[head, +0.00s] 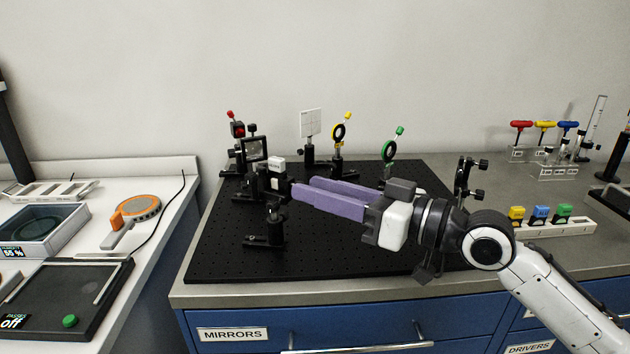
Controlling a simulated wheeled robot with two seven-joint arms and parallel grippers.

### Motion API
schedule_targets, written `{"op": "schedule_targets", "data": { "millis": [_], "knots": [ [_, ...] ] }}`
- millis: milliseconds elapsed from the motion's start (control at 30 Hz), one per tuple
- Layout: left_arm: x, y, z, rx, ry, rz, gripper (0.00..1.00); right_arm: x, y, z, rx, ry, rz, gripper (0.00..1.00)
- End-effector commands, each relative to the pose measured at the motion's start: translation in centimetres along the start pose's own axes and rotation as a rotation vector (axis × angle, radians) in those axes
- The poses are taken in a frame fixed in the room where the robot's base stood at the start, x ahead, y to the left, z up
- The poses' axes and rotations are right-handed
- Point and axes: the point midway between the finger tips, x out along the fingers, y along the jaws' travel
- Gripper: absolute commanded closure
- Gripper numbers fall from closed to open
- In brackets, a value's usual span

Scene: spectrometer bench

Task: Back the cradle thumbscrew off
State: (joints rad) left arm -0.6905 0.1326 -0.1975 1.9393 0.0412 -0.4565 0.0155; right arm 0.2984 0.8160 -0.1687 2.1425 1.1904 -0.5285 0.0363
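The black cradle mount (268,180) stands on a post at the left of the breadboard, with a small white-topped block (276,163) on it. My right gripper (299,187) reaches in from the right, its two purple fingers pointing left with their tips at the right side of the cradle. The thumbscrew cannot be made out apart from the dark parts at the fingertips. The fingers lie side by side and seem a little apart, but whether they hold anything is hidden. My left gripper is not in view.
The black breadboard (215,262) carries a red-knobbed mount (238,130), a white card (311,123), a yellow mount (338,132) and a green mount (389,150) behind my fingers. A black mount (467,176) stands beyond my wrist. The breadboard's front left is clear.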

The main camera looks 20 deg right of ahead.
Motion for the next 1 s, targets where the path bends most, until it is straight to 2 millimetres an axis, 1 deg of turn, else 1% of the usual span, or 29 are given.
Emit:
{"op": "schedule_targets", "data": {
  "millis": [33, 133, 400, 467, 600, 833, 1000],
  "knots": [
    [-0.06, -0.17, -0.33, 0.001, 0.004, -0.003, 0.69, 0.44, -0.06, -0.11, 0.001, 0.0, -0.001, 0.68],
    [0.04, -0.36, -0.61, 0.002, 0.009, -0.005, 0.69, 0.89, -0.08, -0.04, -0.001, -0.001, -0.001, 0.68],
    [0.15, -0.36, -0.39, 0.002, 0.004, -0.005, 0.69, 1.01, -0.05, 0.09, -0.002, -0.002, -0.001, 0.68],
    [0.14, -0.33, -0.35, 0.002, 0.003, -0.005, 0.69, 1.0, -0.05, 0.08, -0.001, -0.002, -0.001, 0.77],
    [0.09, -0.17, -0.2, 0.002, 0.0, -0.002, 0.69, 0.99, -0.05, 0.07, -0.001, -0.002, -0.001, 1.0],
    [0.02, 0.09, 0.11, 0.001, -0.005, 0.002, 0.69, 0.98, -0.04, 0.09, -0.009, -0.002, -0.001, 1.0],
    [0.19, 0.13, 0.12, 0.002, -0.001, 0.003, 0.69, 0.99, -0.05, 0.17, -0.053, -0.002, -0.001, 1.0]
  ]
}}
